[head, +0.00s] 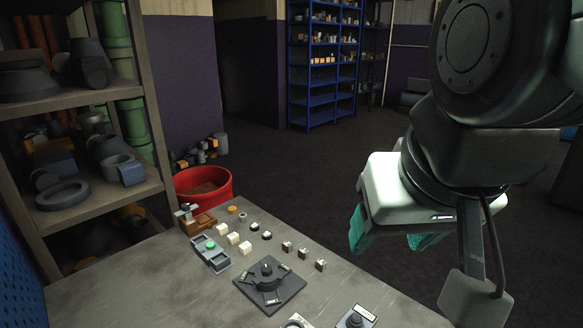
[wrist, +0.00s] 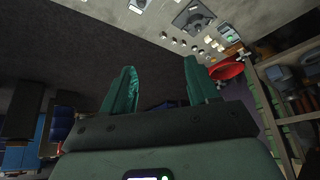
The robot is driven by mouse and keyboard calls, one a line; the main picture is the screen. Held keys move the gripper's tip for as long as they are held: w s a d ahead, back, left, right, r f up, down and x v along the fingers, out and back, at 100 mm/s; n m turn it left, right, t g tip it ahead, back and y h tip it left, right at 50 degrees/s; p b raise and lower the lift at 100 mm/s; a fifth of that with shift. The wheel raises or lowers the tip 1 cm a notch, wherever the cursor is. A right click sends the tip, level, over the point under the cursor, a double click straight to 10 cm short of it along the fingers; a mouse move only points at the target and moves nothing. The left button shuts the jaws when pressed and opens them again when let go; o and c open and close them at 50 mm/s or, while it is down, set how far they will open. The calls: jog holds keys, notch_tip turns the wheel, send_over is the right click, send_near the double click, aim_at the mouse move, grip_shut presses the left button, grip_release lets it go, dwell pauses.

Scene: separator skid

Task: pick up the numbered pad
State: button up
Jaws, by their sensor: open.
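My gripper (head: 392,238) is at the right in the head view, in the air off the bench's right side. Its two teal fingers stand apart with nothing between them, as the wrist view also shows (wrist: 160,72). No numbers are readable on any part, so I cannot tell which one is the numbered pad. A dark square plate with a round hub (head: 268,284) lies on the bench. A small dark part with a white label (head: 357,317) and a pale part (head: 297,321) are cut off at the bottom edge.
The grey bench (head: 150,285) carries several small white and brown blocks (head: 304,252), a grey tray with a green button (head: 210,253) and a brown box (head: 200,222). A red bucket (head: 203,185) and a loaded shelf (head: 90,110) stand beyond and left.

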jog(key=w+f+m+g, duration=0.1)
jog(key=w+f+m, duration=0.15)
jog(key=w, duration=0.95)
jog(key=m+g+h, duration=0.2)
jog(key=m+h, duration=0.2)
jog(key=m, duration=0.4)
send_over(320, 262)
jog(key=s+a, duration=0.1)
jog(key=a, duration=0.1)
jog(key=shift+n, duration=0.25)
notch_tip(320, 262, down, 35)
jog(key=shift+d+f, duration=0.1)
jog(key=shift+d, duration=0.05)
jog(key=shift+s+a+x, duration=0.1)
jog(key=shift+s+x, duration=0.05)
jog(key=shift+x, duration=1.4)
jog(key=shift+s+a+x, duration=0.1)
jog(key=shift+s+x, duration=0.1)
jog(key=shift+x, duration=1.4)
jog(key=shift+f, duration=0.1)
jog(key=shift+c, duration=0.2)
